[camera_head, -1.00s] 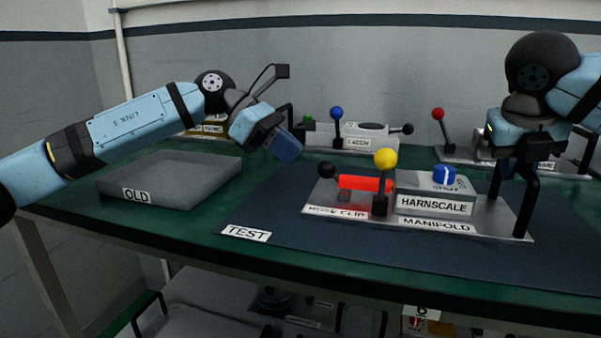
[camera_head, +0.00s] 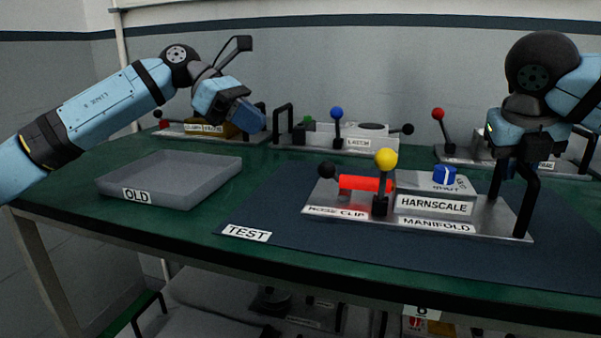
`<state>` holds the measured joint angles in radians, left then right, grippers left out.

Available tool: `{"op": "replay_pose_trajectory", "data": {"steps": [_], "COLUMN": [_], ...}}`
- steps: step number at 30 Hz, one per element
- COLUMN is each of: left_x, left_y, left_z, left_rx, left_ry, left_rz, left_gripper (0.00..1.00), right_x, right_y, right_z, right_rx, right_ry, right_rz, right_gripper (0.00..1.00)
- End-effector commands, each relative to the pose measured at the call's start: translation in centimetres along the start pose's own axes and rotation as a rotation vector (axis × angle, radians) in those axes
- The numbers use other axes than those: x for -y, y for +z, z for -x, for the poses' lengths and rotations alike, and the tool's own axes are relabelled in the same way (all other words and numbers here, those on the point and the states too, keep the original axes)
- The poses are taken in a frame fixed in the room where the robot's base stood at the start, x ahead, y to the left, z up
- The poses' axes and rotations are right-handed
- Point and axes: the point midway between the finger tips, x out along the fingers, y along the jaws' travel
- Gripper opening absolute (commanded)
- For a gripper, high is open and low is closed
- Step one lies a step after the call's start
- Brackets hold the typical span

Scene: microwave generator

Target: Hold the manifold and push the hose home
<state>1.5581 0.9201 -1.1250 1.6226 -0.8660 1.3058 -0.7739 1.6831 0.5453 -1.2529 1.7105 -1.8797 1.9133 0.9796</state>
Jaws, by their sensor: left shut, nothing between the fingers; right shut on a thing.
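The manifold (camera_head: 484,218) is a silver base plate labelled MANIFOLD, lying on the dark TEST mat. It carries a HARNSCALE block (camera_head: 432,205) with a blue knob (camera_head: 444,175). The red hose (camera_head: 362,183) lies level at the block's left side, by the HOSE CLIP label; a black lever with a yellow ball (camera_head: 386,159) stands in front of its right end, hiding whether it is fully seated. My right gripper (camera_head: 522,165) is shut on the black handle (camera_head: 528,200) at the manifold's right end. My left gripper (camera_head: 250,118) is shut and empty, raised behind the OLD tray, apart from the hose.
The grey OLD tray (camera_head: 215,188) is empty at the left. Along the back stand a latch fixture (camera_head: 357,144) with a blue-knobbed lever, a yellow-block fixture (camera_head: 205,129) and a red-knobbed lever (camera_head: 438,114). The TEST mat (camera_head: 275,210) is bare left of the manifold.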

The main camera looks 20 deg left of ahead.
Motion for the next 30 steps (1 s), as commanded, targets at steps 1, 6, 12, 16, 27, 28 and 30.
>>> {"op": "replay_pose_trajectory", "data": {"steps": [1, 6, 12, 16, 27, 28, 30], "left_x": [0.0, 0.0, 0.0, 0.0, 0.0, 0.0, 0.0], "left_y": [-0.1, -0.1, 0.0, 0.0, 0.0, 0.0, 0.0], "left_z": [0.2, 0.3, 0.3, 0.3, 0.3, 0.3, 0.3], "left_rx": [0.0, 0.0, 0.0, 0.0, 0.0, 0.0, 0.0], "left_ry": [0.0, 0.0, 0.0, 0.0, 0.0, 0.0, 0.0], "left_rz": [0.0, 0.0, 0.0, 0.0, 0.0, 0.0, 0.0], "left_gripper": [0.0, 0.0, 0.0, 0.0, 0.0, 0.0, 0.0], "right_x": [-0.1, -0.1, -0.1, -0.1, 0.0, 0.0, -0.1], "right_y": [-0.1, -0.1, -0.1, -0.1, 0.1, 0.1, 0.0], "right_z": [-0.2, -0.2, -0.2, -0.1, 2.0, 2.6, 4.1], "right_rx": [-0.004, -0.004, -0.004, -0.002, 0.002, 0.003, 0.003], "right_ry": [0.0, 0.0, 0.0, 0.0, 0.001, 0.001, 0.001], "right_rz": [0.004, 0.004, 0.003, 0.002, 0.001, 0.001, 0.002], "right_gripper": [0.0, 0.0, 0.4, 0.47, 0.47, 0.47, 0.47]}}
